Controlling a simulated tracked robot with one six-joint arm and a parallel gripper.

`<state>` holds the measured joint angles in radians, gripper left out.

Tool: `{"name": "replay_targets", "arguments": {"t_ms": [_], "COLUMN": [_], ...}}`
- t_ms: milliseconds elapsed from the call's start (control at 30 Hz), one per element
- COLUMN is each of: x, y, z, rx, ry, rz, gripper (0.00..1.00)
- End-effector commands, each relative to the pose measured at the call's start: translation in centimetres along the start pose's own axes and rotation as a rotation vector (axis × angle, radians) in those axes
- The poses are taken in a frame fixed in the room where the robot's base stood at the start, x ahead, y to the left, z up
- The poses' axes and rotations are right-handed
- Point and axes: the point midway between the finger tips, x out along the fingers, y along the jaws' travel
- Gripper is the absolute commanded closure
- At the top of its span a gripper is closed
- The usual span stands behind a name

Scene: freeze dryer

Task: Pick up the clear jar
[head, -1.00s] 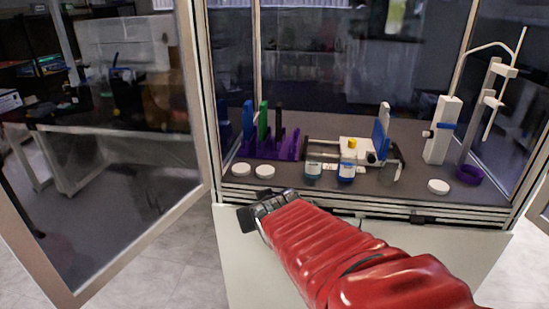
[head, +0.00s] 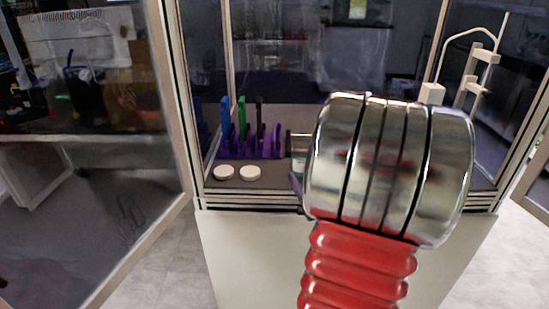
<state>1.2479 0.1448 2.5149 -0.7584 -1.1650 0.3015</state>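My metal wrist (head: 390,165) and red arm fill the middle and right of the head view. They cover most of the bench inside the glass enclosure. My gripper's fingers are hidden behind the wrist, so I cannot see whether they hold anything. A small pale, clear-looking piece (head: 299,146) shows at the wrist's left edge. It may be part of a jar or of the equipment there; I cannot tell which. No whole clear jar is visible now.
A purple rack (head: 263,154) holding blue, green and black upright items stands at the bench's left. Two white lids (head: 223,172) (head: 250,173) lie in front of it. A white stand (head: 470,80) rises at the right. The enclosure's open glass door (head: 158,120) is at the left.

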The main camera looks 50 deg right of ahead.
Motion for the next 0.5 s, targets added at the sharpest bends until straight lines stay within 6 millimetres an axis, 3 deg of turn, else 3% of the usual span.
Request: {"name": "replay_targets", "arguments": {"t_ms": [133,500], "x": [-0.67,-0.25], "y": [0.9,0.19], "z": [0.12,0.03], "rx": [0.022,0.023], "ry": [0.037,0.041], "rz": [-0.006,-0.024], "gripper": [0.29,0.29]}}
